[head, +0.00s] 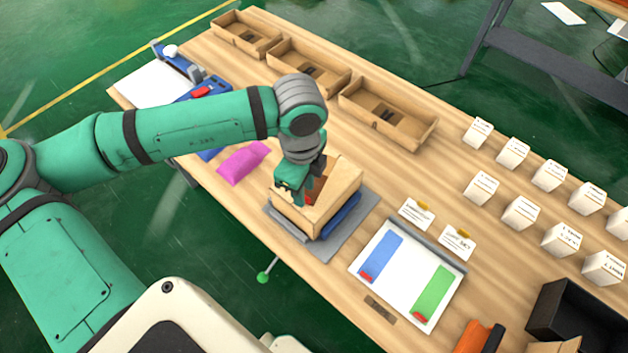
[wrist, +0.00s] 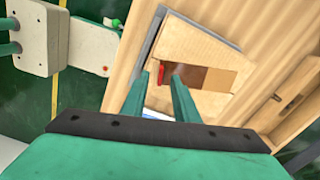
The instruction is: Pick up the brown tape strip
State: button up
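The brown tape strip (wrist: 196,77) lies across the top of a cardboard box (wrist: 190,40), with a red tab (wrist: 160,73) at its left end in the wrist view. In the head view the box (head: 346,178) stands on a grey mat, and the strip (head: 318,189) is partly hidden by my gripper. My gripper (head: 300,198) is over the box top. In the wrist view the fingers of my gripper (wrist: 160,78) are apart, with the red tab showing between their tips. I cannot tell whether they touch it.
A white board (head: 404,278) to the right carries a blue strip (head: 381,257) and a green strip (head: 432,293), each with a red end. A pink pouch (head: 243,162) lies left of the box. Open cardboard trays (head: 425,130) line the back; several white boxes (head: 520,212) stand right.

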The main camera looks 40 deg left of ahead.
notch_tip(320, 180, down, 2)
jog(key=shift+f, duration=0.15)
jog(key=shift+w, duration=0.2)
jog(key=shift+s+a, duration=0.15)
jog(key=shift+s, duration=0.05)
grip_shut()
jog(key=shift+w, duration=0.1)
